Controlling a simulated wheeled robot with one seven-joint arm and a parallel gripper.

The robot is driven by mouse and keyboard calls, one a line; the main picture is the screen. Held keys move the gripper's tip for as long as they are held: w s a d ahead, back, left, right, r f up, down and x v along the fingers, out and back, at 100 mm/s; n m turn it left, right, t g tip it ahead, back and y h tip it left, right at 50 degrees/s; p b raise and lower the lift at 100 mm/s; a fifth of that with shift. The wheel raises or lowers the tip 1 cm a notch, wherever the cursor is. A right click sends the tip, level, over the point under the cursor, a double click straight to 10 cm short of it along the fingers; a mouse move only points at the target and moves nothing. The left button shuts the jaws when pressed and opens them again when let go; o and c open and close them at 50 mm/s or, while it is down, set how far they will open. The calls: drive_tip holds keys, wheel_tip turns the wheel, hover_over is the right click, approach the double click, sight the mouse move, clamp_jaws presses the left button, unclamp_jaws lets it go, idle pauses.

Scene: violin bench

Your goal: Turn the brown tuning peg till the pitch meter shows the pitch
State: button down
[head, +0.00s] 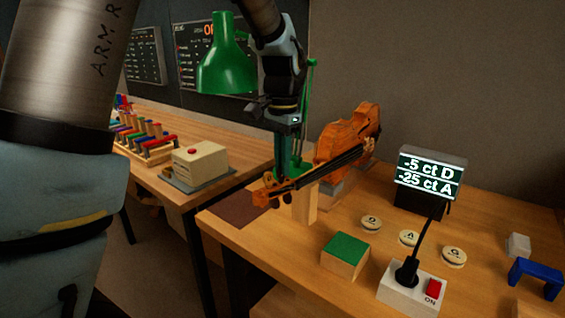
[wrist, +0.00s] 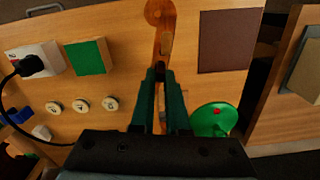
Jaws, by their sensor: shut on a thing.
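The violin (head: 345,137) lies tilted on a wooden support (head: 304,207), its scroll end toward the front left. My gripper (head: 288,176) reaches down to the pegbox. In the wrist view its two dark green fingers (wrist: 160,70) are shut at the pegbox, just below the scroll (wrist: 157,12). The fingers hide the brown tuning peg they are closed on. Dark pegs (head: 287,199) show beside the pegbox in the head view. The pitch meter (head: 431,173) reads "-5 ct D" above "-25 ct A".
A green lamp (head: 228,65) stands close to my arm. Round D, A and G buttons (head: 409,238), a green-topped block (head: 345,255) and a power strip (head: 411,288) with a red switch lie in front. A brown mat (head: 243,207) lies left of the violin.

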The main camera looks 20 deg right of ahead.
idle(0.3)
drive_tip(key=shift+n+p, duration=0.3)
drive_tip(key=shift+n, duration=0.5)
drive_tip(key=c, duration=0.9)
unclamp_jaws()
drive_tip(key=shift+r, duration=0.15)
wheel_tip(320, 180, up, 11)
drive_tip(key=shift+f+b, duration=0.2)
drive_tip(key=shift+b, duration=0.8)
